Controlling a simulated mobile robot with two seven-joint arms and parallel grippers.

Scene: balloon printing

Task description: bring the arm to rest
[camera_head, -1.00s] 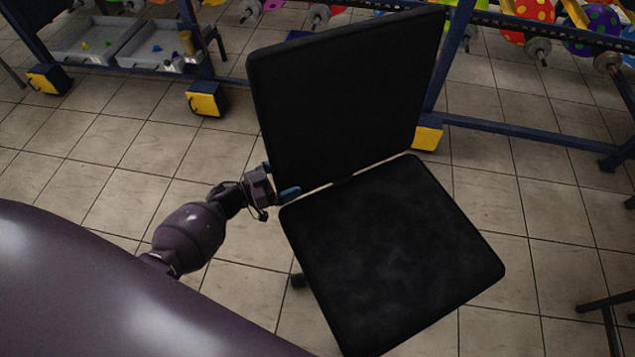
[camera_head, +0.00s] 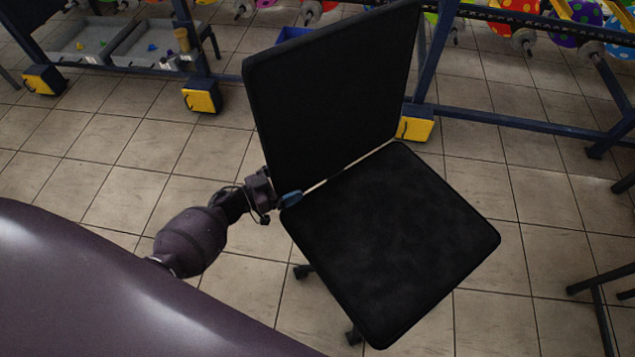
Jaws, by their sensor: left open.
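My left gripper (camera_head: 283,199) is at the left side of a black chair, by the corner where its backrest (camera_head: 335,95) meets its seat (camera_head: 395,240). A blue fingertip shows against the dark seat corner. The jaws are open, and I cannot tell whether a finger touches the chair. My left arm comes in from the lower left. My right gripper is not in view.
A dark blue machine frame with yellow-capped feet (camera_head: 202,97) runs along the back. Grey trays (camera_head: 150,43) sit low at the upper left. Dark metal legs (camera_head: 600,295) stand at the right edge. Tiled floor (camera_head: 110,160) is clear left of the chair.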

